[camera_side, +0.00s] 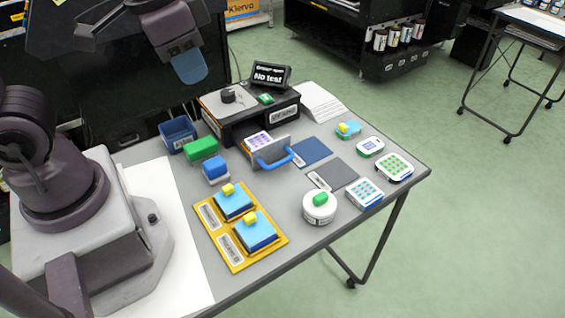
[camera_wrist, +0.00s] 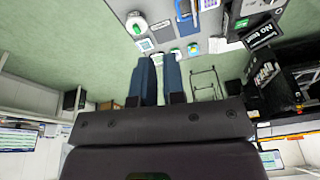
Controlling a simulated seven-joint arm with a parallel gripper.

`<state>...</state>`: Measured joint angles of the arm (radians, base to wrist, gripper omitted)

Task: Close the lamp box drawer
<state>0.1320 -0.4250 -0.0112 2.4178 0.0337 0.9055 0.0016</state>
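The lamp box (camera_side: 224,124) is a black box with a grey top, a dark knob and a green piece on it, at the back of the table in the side view. Its drawer (camera_side: 283,147) is pulled out toward the front and holds a white plate with purple wells (camera_side: 257,141). A blue bar handle (camera_side: 276,161) is on the drawer's front. My gripper (camera_side: 190,68) is high above the table's back left, well apart from the drawer. In the wrist view my gripper (camera_wrist: 159,58) has two blue fingers with a gap between them and nothing held.
A blue bin (camera_side: 179,134), green block (camera_side: 202,148) and blue block (camera_side: 215,169) stand left of the drawer. A yellow tray (camera_side: 243,262) is in front. Blue (camera_side: 311,151) and grey mats, a white round jar (camera_side: 319,208) and several well plates are to the right.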

